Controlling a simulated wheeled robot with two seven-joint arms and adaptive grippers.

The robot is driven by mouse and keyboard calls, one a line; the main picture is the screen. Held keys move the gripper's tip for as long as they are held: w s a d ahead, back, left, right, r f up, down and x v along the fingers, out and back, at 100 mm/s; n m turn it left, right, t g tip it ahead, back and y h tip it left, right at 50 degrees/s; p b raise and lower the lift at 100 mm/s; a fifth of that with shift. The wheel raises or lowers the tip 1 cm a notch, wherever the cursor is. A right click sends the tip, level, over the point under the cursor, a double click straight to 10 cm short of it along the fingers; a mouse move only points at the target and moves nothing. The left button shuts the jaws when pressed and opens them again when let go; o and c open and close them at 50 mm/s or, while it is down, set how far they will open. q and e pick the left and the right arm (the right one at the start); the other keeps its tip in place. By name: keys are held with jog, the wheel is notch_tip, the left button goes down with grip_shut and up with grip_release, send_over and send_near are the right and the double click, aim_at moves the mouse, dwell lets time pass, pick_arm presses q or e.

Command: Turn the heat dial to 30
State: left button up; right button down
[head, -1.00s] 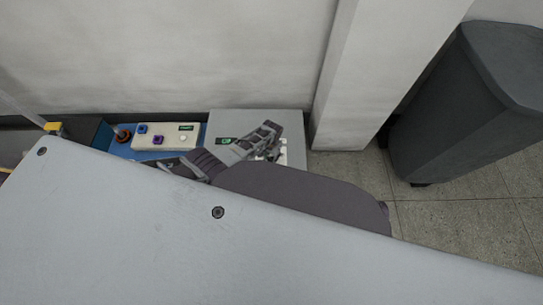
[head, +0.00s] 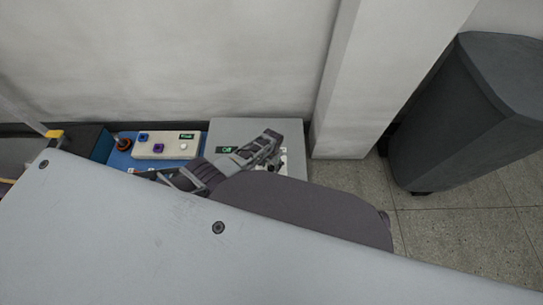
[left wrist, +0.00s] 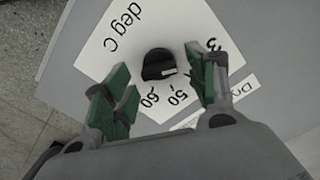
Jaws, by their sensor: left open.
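The heat dial (left wrist: 157,64) is a black round knob with a small white mark. It sits on a white scale plate (left wrist: 108,50) lettered "deg C". The figures 60 and 50 show below the knob; a partly cut-off 3 shows to its right. The mark points to the lower right; its exact reading is unclear. My left gripper (left wrist: 162,64), with green finger pads, is open with a finger on either side of the knob. No touch is evident.
Left of the grey box is a white panel (head: 168,153) with blue and purple buttons on a blue base. Behind is a wall (head: 160,60); a pillar (head: 375,80) stands to the right. A dark bin (head: 465,110) stands on the floor beyond.

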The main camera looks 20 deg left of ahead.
pick_arm(q)
notch_tip(320, 180, up, 12)
jog(key=shift+f, duration=0.2)
dwell(1.4)
dwell(0.6)
jog(key=w+d+r+m+t+h, duration=0.1)
jog(key=w+r+t, duration=0.25)
jog(key=r, duration=0.55)
jog(key=w+r+t, duration=0.3)
jog(key=w+r, duration=0.1)
jog(key=r, duration=0.6)
jog(key=s+a+f+g, duration=0.1)
jog(key=s+f, duration=0.4)
jog(key=s, duration=0.5)
jog(key=s+a+f+g, duration=0.1)
jog(key=s+f, duration=0.4)
jog(key=s, duration=0.6)
jog(key=s+a+f+n+g+p, duration=0.1)
jog(key=s+a+f+g, duration=0.1)
jog(key=s+f, duration=0.4)
jog(key=s, duration=0.4)
jog(key=shift+s+g, duration=0.15)
jog(key=shift+g, duration=0.2)
pick_arm(e)
jog(key=shift+d+f, duration=0.1)
jog(key=shift+f, duration=0.05)
